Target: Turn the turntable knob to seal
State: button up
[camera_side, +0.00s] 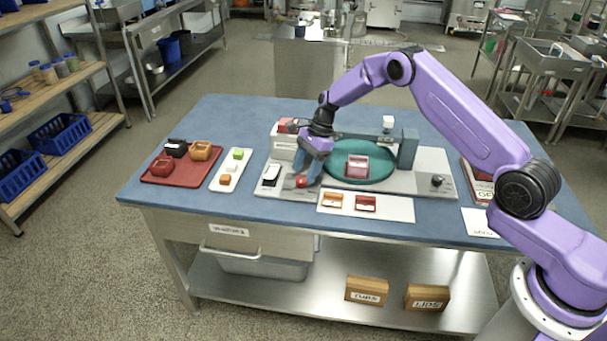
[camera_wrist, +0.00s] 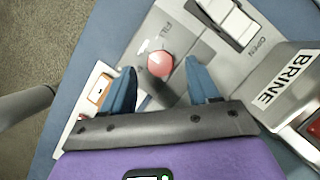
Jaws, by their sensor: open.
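The green round turntable (camera_side: 345,179) sits on the grey machine base in the side view. A red round knob (camera_side: 301,181) is at the base's front left. In the wrist view the red knob (camera_wrist: 160,63) has a white pointer mark and the word FILL beside it; other marks around it are too small or hidden to read. My gripper (camera_side: 308,171) points down over the red knob. Its blue fingers are open, one on each side of it, and I cannot tell whether they touch. A black knob (camera_side: 437,181) stands at the base's right end, away from my gripper.
A white rocker switch (camera_wrist: 235,22) marked OPEN is near the red knob. A BRINE-labelled block (camera_wrist: 285,82) is to its right. A red tray (camera_side: 150,179) and white tray (camera_side: 218,184) lie left; another tray (camera_side: 390,211) lies in front.

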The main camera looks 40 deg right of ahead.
jog(key=shift+x, duration=1.15)
jog(key=c, duration=1)
jog(key=shift+n, duration=0.3)
jog(key=n, duration=0.1)
jog(key=n+g, duration=0.1)
jog(key=n, duration=0.1)
jog(key=shift+w+g, duration=0.2)
jog(key=shift+g, duration=0.1)
jog(key=n+g+h, duration=0.1)
jog(key=n, duration=0.4)
jog(key=shift+w, duration=0.1)
jog(key=shift+n+g, duration=0.3)
